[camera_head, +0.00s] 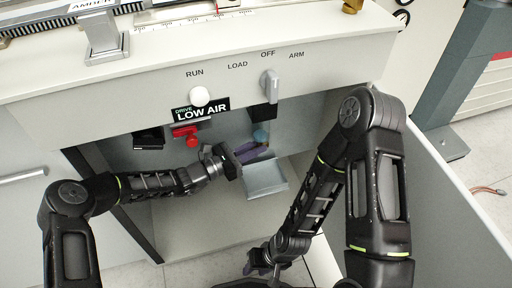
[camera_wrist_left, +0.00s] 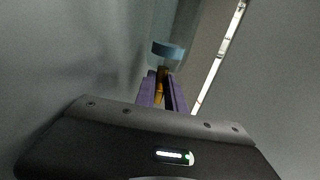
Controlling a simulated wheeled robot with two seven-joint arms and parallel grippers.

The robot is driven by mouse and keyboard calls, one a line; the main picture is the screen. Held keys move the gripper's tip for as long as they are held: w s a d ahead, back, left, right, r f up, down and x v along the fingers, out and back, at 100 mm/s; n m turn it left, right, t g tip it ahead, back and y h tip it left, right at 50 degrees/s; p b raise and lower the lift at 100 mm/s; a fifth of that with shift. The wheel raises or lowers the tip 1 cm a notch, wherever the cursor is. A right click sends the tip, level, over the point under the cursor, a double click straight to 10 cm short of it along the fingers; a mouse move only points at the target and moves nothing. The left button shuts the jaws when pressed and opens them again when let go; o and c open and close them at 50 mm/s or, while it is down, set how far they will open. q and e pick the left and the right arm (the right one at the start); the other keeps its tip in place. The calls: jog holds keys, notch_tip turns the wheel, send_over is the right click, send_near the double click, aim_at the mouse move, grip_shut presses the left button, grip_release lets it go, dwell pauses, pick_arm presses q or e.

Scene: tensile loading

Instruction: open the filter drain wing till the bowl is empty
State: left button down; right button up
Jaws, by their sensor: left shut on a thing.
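The filter bowl is a small blue-grey cup (camera_head: 260,135) under the front panel. It also shows in the left wrist view (camera_wrist_left: 168,48), beyond the fingers. The brass-yellow drain wing (camera_wrist_left: 161,80) is between the purple fingers of my left gripper, just below the bowl. My left gripper (camera_head: 262,150) is shut on the wing, which its fingers hide in the head view. Any liquid in the bowl cannot be made out. My right gripper (camera_head: 262,270) hangs low near the bottom edge, far from the filter; its finger gap is too small to read.
A grey open tray (camera_head: 265,178) sits below the left gripper. A white knob (camera_head: 200,96) and a grey selector lever (camera_head: 270,84) stick out of the panel above.

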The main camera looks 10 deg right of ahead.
pick_arm(q)
jog(key=shift+r+t+p, duration=0.1)
jog(key=shift+t+p, duration=0.2)
jog(key=shift+p, duration=0.25)
jog(key=shift+s+d+f+n+t+y+p, duration=0.1)
jog(key=shift+s+d+n+t+y+p, duration=0.1)
jog(key=shift+n+t+y+p, duration=1.85)
jog(key=shift+s+d+f+n+t+y+p, duration=0.15)
jog(key=shift+n+t+y+p, duration=1.35)
jog(key=shift+p, duration=1)
jog(key=shift+s+d+r+n+t+y+p, duration=0.1)
jog(key=shift+s+d+n+t+y+p, duration=0.1)
jog(key=shift+n+t+y+p, duration=1.85)
jog(key=shift+a+m, duration=0.1)
jog(key=shift+m, duration=0.3)
jog(key=c, duration=1.5)
grip_release()
